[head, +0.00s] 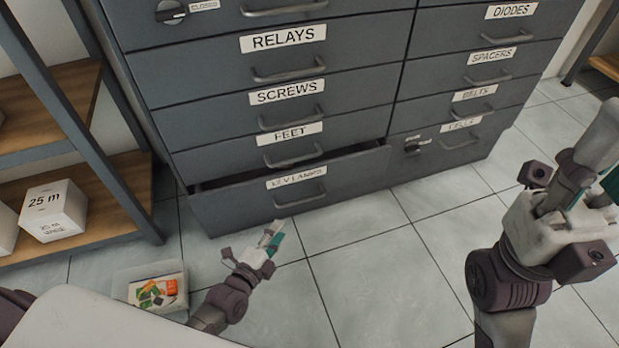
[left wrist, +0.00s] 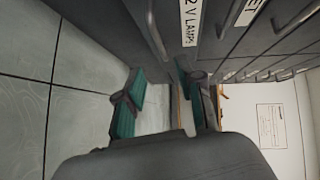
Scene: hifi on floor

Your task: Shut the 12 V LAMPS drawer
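The 12 V LAMPS drawer (head: 240,206) is the bottom drawer of the cabinet's left column. It stands partly pulled out, with a dark gap behind its front's top edge. Its handle (head: 301,201) is below the label, and the label shows close up in the left wrist view (left wrist: 191,22). My left gripper (head: 273,236) is low in front of the drawer, near the left end of the handle. In the left wrist view its two teal-padded fingers (left wrist: 166,98) are apart with nothing between them. My right gripper (head: 604,190) is at the right edge, its fingertips partly cut off.
The RELAYS, SCREWS and FEET drawers (head: 290,145) above look shut. A clear bin (head: 136,293) with orange and green packets stands on the floor at lower left. A shelf (head: 125,205) with a white box (head: 53,210) stands left. Floor tiles ahead are clear.

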